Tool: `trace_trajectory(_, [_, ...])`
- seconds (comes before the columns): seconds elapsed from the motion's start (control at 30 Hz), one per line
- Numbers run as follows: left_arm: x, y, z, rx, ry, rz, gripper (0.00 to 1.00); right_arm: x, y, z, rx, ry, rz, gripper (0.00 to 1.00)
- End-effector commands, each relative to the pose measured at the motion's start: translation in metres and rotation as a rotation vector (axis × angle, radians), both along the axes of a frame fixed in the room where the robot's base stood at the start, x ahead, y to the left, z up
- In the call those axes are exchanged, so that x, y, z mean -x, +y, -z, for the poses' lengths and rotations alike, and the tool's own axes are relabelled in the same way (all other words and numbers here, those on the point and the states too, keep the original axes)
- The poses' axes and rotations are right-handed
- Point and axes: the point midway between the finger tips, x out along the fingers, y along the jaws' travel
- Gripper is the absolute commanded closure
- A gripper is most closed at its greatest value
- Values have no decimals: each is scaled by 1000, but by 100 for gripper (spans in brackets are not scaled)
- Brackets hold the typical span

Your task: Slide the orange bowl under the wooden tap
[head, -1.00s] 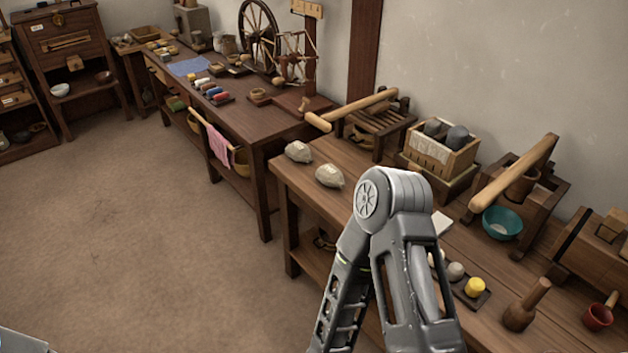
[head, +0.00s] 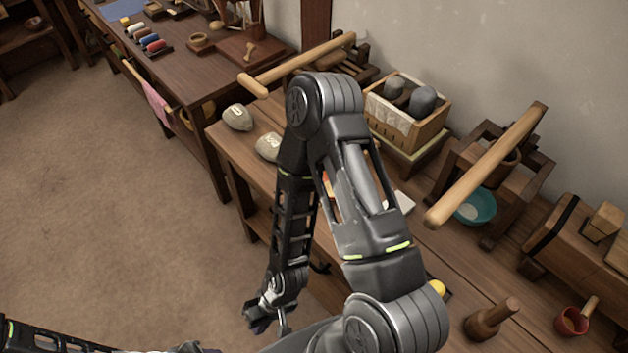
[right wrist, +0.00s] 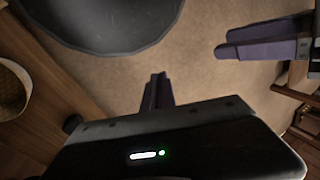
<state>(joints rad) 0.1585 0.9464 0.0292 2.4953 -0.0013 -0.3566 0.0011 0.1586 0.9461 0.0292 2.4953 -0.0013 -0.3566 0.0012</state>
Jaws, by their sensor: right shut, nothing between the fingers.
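A small orange patch (head: 326,183) shows through a gap in my right arm in the head view, over the near table. It may be the orange bowl; the arm hides the rest. I cannot make out a wooden tap for certain. My right gripper (head: 267,320) hangs low in front of the table's near side, away from the tabletop. Its fingers (right wrist: 157,78) are shut and empty in the right wrist view, over bare floor. What look like my left gripper's fingers (right wrist: 222,42) show at the right of that view; their opening is unclear.
A teal bowl (head: 478,207) sits under a wooden lever press (head: 485,165). A crate with grey stones (head: 430,128), two stone weights (head: 237,117), a wooden mallet (head: 491,320) and a red cup (head: 571,321) are on the table. Open floor (head: 110,210) lies left.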

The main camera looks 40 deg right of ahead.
Motion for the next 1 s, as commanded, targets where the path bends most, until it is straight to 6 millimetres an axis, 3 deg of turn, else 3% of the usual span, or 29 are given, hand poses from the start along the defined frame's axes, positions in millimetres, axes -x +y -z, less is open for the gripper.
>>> trace_trajectory(0.27, [0,0,-1,0,0,-1,64,-3,-1,-1,2,-7,-15,100])
trace_trajectory(0.37, [0,0,-3,0,0,0,64,-16,-7,-8,11,-38,-89,100])
trace_trajectory(0.47, [0,0,-7,0,0,0,64,-42,-22,-24,35,-101,-255,100])
trace_trajectory(0.57, [0,0,-13,0,1,0,64,-79,-49,-53,82,-184,-511,100])
trace_trajectory(0.73, [0,0,-23,0,1,0,64,-137,-121,-133,209,-295,-1040,100])
trace_trajectory(0.9, [0,0,-30,0,2,1,64,-159,-194,-218,307,-296,-1461,100])
trace_trajectory(1.0, [1,0,-32,0,2,1,64,-159,-219,-248,326,-276,-1596,100])
